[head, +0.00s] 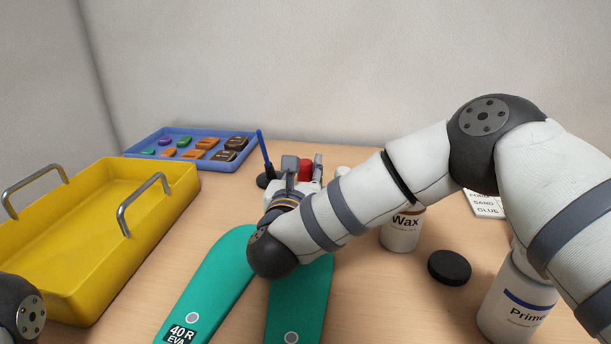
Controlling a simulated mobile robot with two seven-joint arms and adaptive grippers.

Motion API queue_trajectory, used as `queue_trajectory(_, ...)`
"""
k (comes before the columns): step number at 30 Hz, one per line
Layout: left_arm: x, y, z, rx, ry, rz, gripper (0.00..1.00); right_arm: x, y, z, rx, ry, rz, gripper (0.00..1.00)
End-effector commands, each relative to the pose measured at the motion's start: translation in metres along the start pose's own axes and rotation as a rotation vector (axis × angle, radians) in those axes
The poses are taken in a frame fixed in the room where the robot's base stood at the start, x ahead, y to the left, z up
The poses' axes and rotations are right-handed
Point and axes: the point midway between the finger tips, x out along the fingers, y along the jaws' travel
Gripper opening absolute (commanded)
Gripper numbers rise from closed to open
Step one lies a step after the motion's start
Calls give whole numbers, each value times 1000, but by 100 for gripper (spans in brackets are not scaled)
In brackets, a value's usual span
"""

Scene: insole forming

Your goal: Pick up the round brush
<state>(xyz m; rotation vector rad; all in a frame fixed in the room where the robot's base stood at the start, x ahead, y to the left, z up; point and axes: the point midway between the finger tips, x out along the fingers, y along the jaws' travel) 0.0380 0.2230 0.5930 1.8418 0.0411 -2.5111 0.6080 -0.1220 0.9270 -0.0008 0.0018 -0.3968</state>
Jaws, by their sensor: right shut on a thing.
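My right gripper (303,172) is near the back of the table, beyond the teal insoles. It is shut on a red thing (305,168) that shows between its fingers. Most of this thing is hidden by the gripper, and I cannot tell whether it is the round brush. A thin blue handle (264,148) rises, slightly tilted, from a dark round base (266,180) just left of the gripper, outside its fingers. My left gripper is not in view; only a joint of that arm shows at the lower left.
Two teal insoles (222,265) lie in front, partly under my right arm. A yellow tray (90,292) with metal handles is at left, a blue tray (133,152) of small blocks behind it. The wax jar (402,235), a black lid (449,267) and the primer bottle (515,300) stand right.

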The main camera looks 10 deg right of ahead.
Motion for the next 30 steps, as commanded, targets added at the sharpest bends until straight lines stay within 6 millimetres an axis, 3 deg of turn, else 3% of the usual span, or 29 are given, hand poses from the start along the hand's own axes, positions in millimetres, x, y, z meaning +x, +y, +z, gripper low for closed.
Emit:
queue_trajectory(3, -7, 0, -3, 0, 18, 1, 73, -3, 0, 31, 6, -7, 2, 0)
queue_trajectory(9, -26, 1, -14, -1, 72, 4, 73, -53, -3, 92, 8, -14, 4, 0)
queue_trajectory(12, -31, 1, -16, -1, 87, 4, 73, -86, -4, 102, 5, -8, 6, 0)
queue_trajectory(18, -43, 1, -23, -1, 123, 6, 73, -129, -7, 122, 3, -12, 3, 0)
queue_trajectory(22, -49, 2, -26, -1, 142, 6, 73, -140, -8, 124, 3, -9, 2, 0)
queue_trajectory(30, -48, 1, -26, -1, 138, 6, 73, -140, -8, 119, 0, -1, 0, 0)
